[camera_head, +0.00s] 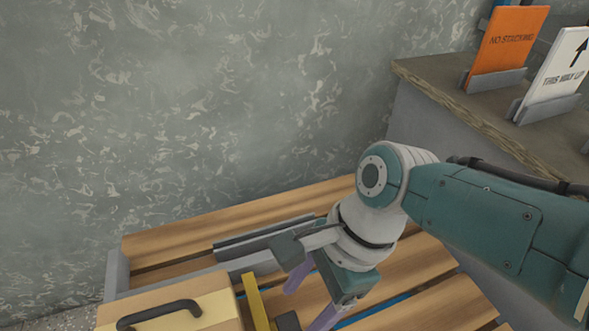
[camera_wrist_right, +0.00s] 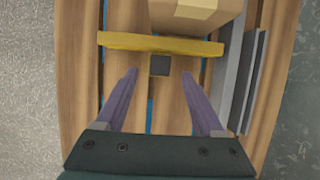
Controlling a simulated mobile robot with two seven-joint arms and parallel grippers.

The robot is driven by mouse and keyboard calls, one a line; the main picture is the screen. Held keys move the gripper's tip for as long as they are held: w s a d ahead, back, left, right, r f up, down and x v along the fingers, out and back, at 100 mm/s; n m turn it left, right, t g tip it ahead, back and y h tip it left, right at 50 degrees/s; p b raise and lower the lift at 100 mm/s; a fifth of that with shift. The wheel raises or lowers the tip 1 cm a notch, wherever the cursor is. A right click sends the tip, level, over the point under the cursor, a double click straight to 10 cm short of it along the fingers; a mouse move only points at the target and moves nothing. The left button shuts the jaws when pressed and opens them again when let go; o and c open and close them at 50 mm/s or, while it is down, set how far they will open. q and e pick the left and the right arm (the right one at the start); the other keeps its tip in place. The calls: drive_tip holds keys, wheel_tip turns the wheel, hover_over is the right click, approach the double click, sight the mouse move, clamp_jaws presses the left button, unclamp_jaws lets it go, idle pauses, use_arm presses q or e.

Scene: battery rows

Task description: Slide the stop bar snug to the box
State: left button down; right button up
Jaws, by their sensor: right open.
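The stop bar is the yellow bar (camera_head: 256,301) beside the box, with a dark square block (camera_head: 288,321) on its near side. In the right wrist view the yellow bar (camera_wrist_right: 120,40) lies across the slats, its dark block (camera_wrist_right: 160,66) at its middle. The tan box (camera_head: 218,310) has a black handle and is cut off at the lower left; it also shows in the right wrist view (camera_wrist_right: 195,14). Bar and box are very close; I cannot tell whether they touch. My right gripper (camera_wrist_right: 160,72) is open and empty, its purple fingers either side of the block's line, short of the bar.
The slatted wooden pallet (camera_head: 430,262) carries a light grey rail (camera_wrist_right: 233,85) and a dark grey strip (camera_wrist_right: 258,75) along one side. A grey wall stands behind. A ledge (camera_head: 440,85) at the upper right holds an orange sign (camera_head: 508,42) and a white sign (camera_head: 555,70).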

use_arm(q)
wheel_tip(320, 180, up, 5)
drive_tip(key=p, duration=0.3)
drive_tip(key=shift+p, duration=0.35)
use_arm(e)
drive_tip(key=s+v, duration=0.1)
drive_tip(key=v, duration=0.5)
drive_tip(key=shift+w+r, duration=0.3)
drive_tip(key=shift+w, duration=0.25)
use_arm(q)
drive_tip(key=shift+r, duration=0.1)
use_arm(e)
drive_tip(key=shift+d, duration=0.1)
